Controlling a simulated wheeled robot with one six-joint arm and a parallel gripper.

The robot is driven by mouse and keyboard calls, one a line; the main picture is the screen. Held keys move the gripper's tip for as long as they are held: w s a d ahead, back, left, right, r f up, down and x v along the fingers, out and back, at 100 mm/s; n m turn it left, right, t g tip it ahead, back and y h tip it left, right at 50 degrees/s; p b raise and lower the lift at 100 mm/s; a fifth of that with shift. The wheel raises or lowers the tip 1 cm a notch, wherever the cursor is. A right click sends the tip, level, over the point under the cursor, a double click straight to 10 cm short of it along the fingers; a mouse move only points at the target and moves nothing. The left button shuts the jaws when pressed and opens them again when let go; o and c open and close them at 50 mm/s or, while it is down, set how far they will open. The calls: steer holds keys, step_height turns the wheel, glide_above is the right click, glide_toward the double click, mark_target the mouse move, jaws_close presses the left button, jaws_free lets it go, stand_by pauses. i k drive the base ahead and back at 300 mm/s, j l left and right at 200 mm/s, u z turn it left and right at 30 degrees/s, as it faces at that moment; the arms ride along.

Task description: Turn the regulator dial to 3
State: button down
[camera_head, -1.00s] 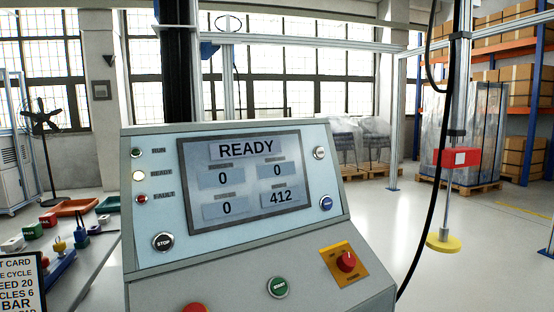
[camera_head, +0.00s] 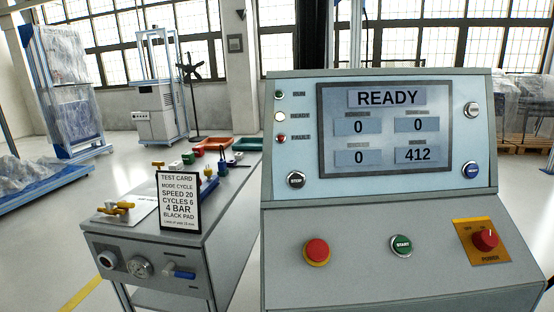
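A round dark knob with a pale rim (camera_head: 107,260), which looks like the regulator dial, sits on the left of the bench's grey front panel (camera_head: 150,290). Its setting is too small to read. A round pressure gauge (camera_head: 140,266) is just right of it; its reading is not legible. A blue-handled valve (camera_head: 180,272) is farther right on the same panel. My gripper is not in view, and nothing is seen touching the knob.
A test card (camera_head: 179,201) reading "4 BAR" stands on the bench. The control console (camera_head: 365,240), showing READY and 412, fills the right, with a red button (camera_head: 317,251) and a power switch (camera_head: 485,240). Open floor (camera_head: 40,235) lies left of the bench.

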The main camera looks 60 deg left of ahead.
mark_target(107, 259)
steer(key=u, duration=0.95)
steer(key=l+u, duration=0.15)
steer(key=u, duration=0.25)
steer(key=k+l+u, duration=0.1)
steer(key=u, duration=0.35)
steer(key=k+l+u, duration=0.1)
steer(key=u, duration=0.3)
steer(key=l+u, duration=0.1)
steer(key=u, duration=0.35)
steer(key=k+l+u, duration=0.1)
steer(key=k, duration=0.3)
